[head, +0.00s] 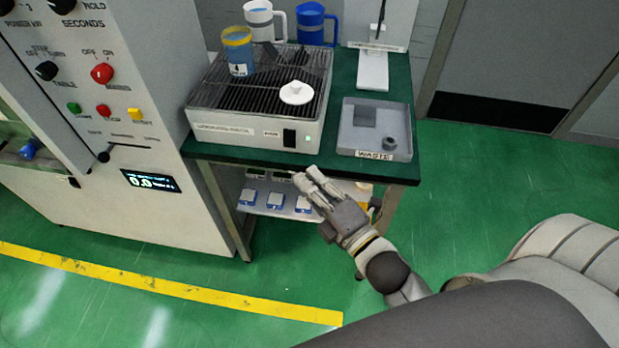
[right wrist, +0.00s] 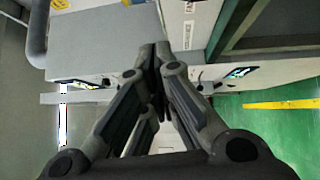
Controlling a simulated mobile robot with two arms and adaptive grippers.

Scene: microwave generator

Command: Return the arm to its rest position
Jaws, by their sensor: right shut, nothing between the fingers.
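My right gripper (head: 306,178) is shut and empty in the head view. It hangs in front of the front edge of the green-topped table (head: 345,165), below the level of the tabletop and apart from the things on it. In the right wrist view its fingers (right wrist: 155,50) are closed together, with nothing between them. My right arm (head: 395,275) comes in from the lower right. My left gripper is not in view.
Blue and white boxes (head: 275,200) sit on the lower shelf. A control cabinet (head: 150,150) stands left. Green floor is open at right.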

